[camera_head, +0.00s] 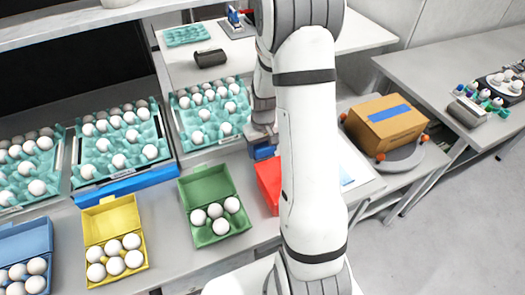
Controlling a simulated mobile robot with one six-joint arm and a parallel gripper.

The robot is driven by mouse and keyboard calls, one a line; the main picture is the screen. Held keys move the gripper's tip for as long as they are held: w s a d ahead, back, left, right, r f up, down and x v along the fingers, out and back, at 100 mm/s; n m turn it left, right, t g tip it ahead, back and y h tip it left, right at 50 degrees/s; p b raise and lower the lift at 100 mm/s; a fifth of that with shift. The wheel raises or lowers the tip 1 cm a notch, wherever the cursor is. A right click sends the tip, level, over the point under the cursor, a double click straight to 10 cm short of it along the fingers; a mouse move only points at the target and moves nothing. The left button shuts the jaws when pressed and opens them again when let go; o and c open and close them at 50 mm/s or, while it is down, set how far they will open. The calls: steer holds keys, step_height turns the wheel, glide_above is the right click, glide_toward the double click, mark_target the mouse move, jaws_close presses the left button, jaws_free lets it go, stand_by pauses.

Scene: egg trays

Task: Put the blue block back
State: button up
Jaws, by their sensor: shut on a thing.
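My arm reaches away down the middle of the view, and its white links hide much of my gripper (262,136). A small blue block (263,152) shows at the gripper's end, just left of the arm. The gripper is shut on it, though the fingertips are hard to make out. The block is just behind the red carton (268,178) and right of the teal egg tray (243,126). I cannot tell whether the block touches the counter. A long blue bar (128,186) lies along the front of the middle egg tray (84,178).
Open green (182,200), yellow (87,230) and blue (50,232) cartons hold eggs along the front counter. A cardboard box (385,128) stands on a round platform at right. A dark block (210,58) and an empty teal tray (186,36) lie on the back table.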

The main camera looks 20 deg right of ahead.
steer(key=shift+f, duration=1.1)
steer(key=shift+f, duration=0.1)
steer(key=o, duration=1.2)
